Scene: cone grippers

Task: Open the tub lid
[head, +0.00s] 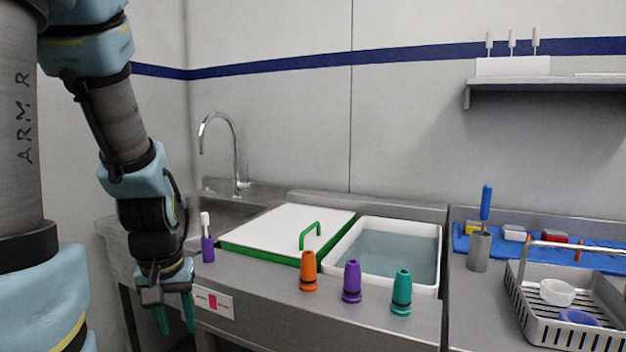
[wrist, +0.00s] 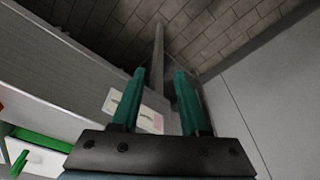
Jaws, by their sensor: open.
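The tub lid (head: 280,230) is a white panel with a green edge and a green arched handle (head: 310,234) near its right side. It lies flat on the counter, left of the open part of the white tub with water (head: 385,254). In the wrist view, the green handle (wrist: 20,163) and part of the lid show at the lower left. My gripper (head: 175,318) hangs in front of the counter's left end, apart from the lid and lower than it. Its two teal fingers (wrist: 158,95) are spread with nothing between them.
Orange (head: 308,271), purple (head: 352,281) and teal (head: 401,292) cones stand along the counter front. A purple holder with a brush (head: 208,249) stands left of the lid, near the sink faucet (head: 238,160). A dish rack (head: 560,325) is at right.

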